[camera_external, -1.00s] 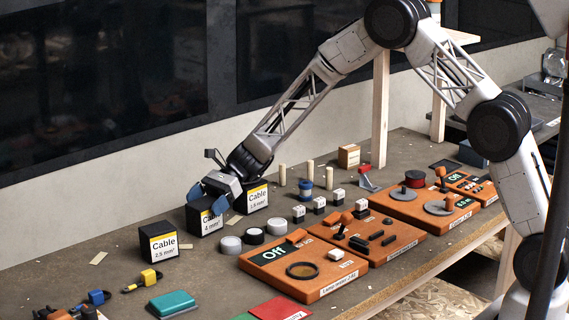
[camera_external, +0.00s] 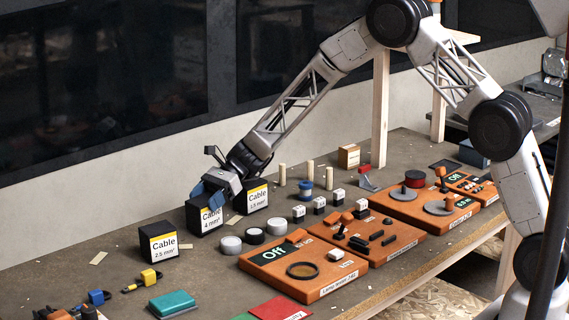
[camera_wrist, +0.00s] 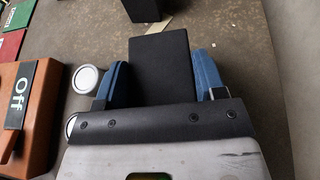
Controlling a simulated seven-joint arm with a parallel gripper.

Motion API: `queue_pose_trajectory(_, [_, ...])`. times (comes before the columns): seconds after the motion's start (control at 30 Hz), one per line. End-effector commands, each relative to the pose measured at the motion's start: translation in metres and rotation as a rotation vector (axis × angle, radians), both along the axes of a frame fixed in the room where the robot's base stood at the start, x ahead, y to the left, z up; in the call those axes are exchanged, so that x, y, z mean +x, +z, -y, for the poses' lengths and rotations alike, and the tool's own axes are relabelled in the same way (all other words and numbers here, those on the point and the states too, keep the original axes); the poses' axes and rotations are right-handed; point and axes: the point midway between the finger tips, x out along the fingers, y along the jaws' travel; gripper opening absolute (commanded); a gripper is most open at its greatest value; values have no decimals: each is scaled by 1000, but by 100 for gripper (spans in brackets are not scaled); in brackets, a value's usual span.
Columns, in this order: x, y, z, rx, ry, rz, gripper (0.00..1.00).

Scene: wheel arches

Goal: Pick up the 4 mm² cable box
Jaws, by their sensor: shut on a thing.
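The 4 mm² cable box (camera_external: 210,221) is a black cube with a white and yellow label, standing on the bench between two similar boxes. My gripper (camera_external: 212,194) is over its top, with blue fingers shut on it. In the wrist view, the box's plain black top (camera_wrist: 162,70) lies between the two blue fingers of my gripper (camera_wrist: 162,82). The box looks upright; I cannot tell whether it is clear of the bench.
The 2.5 mm² cable box (camera_external: 159,243) stands to the left, and another cable box (camera_external: 256,196) stands close on the right. The wall (camera_external: 130,195) is behind.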

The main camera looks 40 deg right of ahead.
Motion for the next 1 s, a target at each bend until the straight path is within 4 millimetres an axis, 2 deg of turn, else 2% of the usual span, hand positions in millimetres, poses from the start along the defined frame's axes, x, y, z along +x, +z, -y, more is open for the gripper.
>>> queue_pose_trajectory(0.27, [-2,29,1,2,0,1,29])
queue_pose_trajectory(1.0, [-105,38,45,1,0,1,29])
